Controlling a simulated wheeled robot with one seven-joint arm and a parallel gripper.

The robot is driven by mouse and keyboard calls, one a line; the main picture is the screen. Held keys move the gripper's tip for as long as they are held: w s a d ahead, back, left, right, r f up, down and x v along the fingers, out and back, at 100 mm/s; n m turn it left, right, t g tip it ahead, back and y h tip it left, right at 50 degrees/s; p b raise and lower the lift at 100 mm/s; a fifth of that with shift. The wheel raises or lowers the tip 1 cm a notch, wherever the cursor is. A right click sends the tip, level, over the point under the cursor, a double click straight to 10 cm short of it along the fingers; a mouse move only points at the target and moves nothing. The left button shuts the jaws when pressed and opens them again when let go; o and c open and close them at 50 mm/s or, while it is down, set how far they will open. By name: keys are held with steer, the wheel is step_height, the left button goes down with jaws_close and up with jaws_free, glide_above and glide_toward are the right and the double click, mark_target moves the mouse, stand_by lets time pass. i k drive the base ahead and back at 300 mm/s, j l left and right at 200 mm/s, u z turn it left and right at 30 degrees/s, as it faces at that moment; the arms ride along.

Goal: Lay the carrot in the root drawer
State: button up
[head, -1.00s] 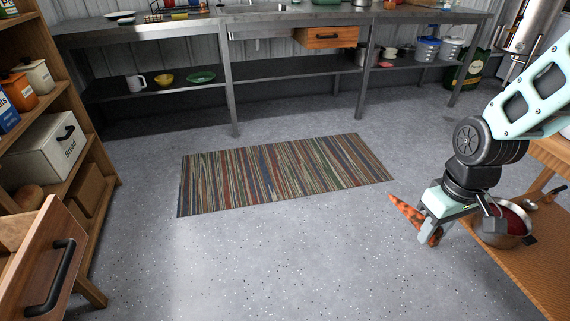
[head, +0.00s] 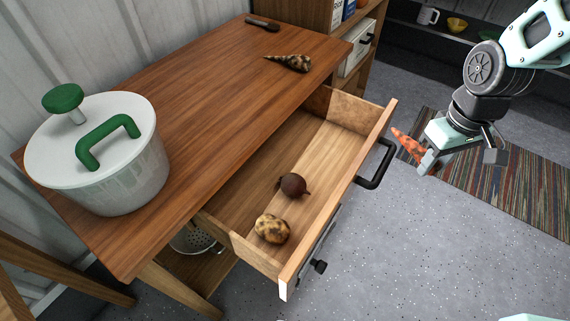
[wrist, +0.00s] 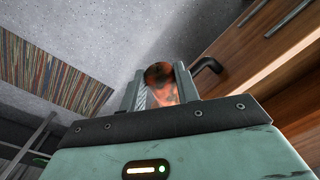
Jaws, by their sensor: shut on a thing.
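My gripper (head: 432,160) is shut on an orange carrot (head: 408,144) with dark patches, in the air to the right of the open drawer. The carrot's end also shows between the fingers in the wrist view (wrist: 161,76). The open wooden drawer (head: 345,185) juts from under the wooden table top. In it lie a dark round beet-like root (head: 293,185) and a brown spotted potato (head: 272,229). The drawer's far end is bare. Its black handle (head: 378,166) is on the side facing my gripper.
On the table top (head: 215,90) stand a white pot with green handles (head: 105,160), a dark mottled root (head: 290,63) and a dark-handled tool (head: 262,23). A shelf unit (head: 310,18) stands behind. A striped rug (head: 500,180) lies on open floor at right.

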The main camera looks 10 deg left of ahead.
mark_target(293, 152)
steer(key=i+j+u, duration=0.15)
steer(key=u, duration=0.35)
steer(key=i+l+u, duration=0.2)
steer(key=l+u, duration=0.25)
steer(key=i+l+u, duration=0.2)
steer(key=l, duration=0.15)
steer(key=k, duration=0.1)
